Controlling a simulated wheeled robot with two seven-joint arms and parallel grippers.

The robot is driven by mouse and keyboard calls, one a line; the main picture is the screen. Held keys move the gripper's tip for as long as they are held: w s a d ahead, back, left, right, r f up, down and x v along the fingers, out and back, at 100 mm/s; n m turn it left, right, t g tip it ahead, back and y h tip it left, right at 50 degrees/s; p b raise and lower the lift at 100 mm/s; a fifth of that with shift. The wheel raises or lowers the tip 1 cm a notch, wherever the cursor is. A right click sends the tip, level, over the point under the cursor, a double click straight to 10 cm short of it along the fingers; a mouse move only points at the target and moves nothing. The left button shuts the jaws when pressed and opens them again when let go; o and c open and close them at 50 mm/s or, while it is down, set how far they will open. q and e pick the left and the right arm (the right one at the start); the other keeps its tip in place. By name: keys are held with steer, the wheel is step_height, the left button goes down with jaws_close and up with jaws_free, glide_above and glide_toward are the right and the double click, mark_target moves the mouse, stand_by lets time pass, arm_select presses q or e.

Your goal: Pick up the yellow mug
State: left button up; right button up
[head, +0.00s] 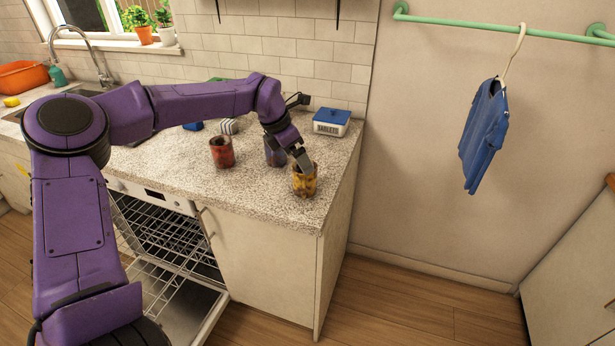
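The yellow mug (304,184) stands upright on the speckled countertop near its front right corner, with darker patches on its side. My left gripper (304,163) reaches down from the upper left to the mug's rim, and its fingertips overlap the mug's top. Whether the fingers are open or closed on the rim cannot be made out. My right gripper is not in view.
A red mug (222,153) and a blue-grey mug (272,156) stand left of the yellow one. A blue and white tablets box (331,122) sits behind. The open dishwasher (165,240) with racks is below the counter (200,182). A blue shirt (485,135) hangs at right.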

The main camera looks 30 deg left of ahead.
arm_select(q)
steer(key=p+x, duration=0.2)
steer(key=x, duration=0.4)
steer(key=shift+w+f, duration=0.25)
steer(key=shift+f, duration=0.05)
steer(key=shift+d+f, duration=0.1)
steer(key=shift+f, duration=0.25)
steer(key=c, duration=1.2)
